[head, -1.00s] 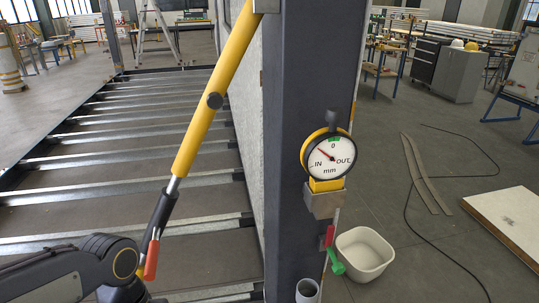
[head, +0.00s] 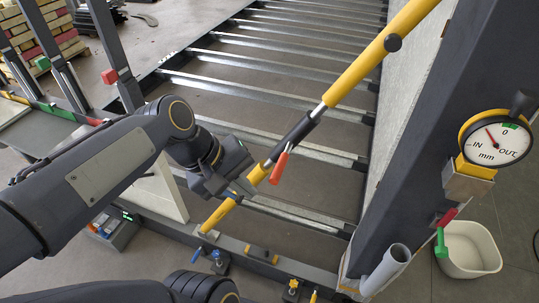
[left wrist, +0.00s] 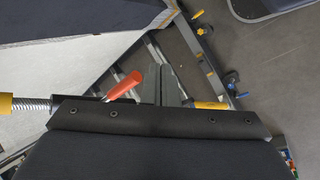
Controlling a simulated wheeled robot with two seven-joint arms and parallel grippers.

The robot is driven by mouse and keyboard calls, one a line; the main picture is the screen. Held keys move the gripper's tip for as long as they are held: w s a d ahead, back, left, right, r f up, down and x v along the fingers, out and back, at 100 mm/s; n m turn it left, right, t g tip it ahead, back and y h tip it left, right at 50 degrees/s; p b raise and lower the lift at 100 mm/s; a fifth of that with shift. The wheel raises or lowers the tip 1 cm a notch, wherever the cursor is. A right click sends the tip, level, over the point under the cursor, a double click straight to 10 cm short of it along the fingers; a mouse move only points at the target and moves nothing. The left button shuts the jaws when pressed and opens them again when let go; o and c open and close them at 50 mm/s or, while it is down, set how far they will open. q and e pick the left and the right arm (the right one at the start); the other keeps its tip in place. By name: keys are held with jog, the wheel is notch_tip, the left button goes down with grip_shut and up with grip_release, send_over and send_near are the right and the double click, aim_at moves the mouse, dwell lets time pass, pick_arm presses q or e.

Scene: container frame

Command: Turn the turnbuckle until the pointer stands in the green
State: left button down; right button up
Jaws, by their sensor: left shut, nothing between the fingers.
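The yellow turnbuckle brace (head: 377,62) runs diagonally from upper right to the floor frame. Its black lower sleeve (head: 299,130) carries an orange-red lever (head: 279,167), which also shows in the left wrist view (left wrist: 124,86). The dial gauge (head: 496,140) sits on the dark post; its pointer stands left of the green mark (head: 510,126), on the IN side. My left gripper (head: 246,188) is at the brace's lower end, just below the lever. Its fingers (left wrist: 166,88) are shut and empty, beside the lever and apart from it. My right gripper is not in view.
The dark post (head: 425,130) and a pale panel stand right of the brace. A white tub (head: 469,250) and an open grey tube (head: 387,268) are at lower right. Metal floor joists (head: 270,70) lie behind. Blue-handled and yellow-handled clamps (head: 215,256) line the frame's front edge.

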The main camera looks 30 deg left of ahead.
pick_arm(q)
jog(key=w+a+r+n+h+p, duration=0.1)
jog(key=w+a+r+n+p, duration=0.2)
jog(key=a+r+n, duration=0.65)
jog(key=n, duration=0.1)
send_near(270, 180)
jog(key=shift+h, duration=0.3)
jog(key=x, duration=0.6)
jog(key=shift+w+d+f, duration=0.1)
jog(key=shift+w+f, duration=0.15)
jog(key=shift+f, duration=0.1)
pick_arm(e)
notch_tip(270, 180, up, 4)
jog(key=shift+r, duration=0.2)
pick_arm(q)
jog(key=shift+f+n, duration=0.1)
jog(key=shift+n, duration=0.15)
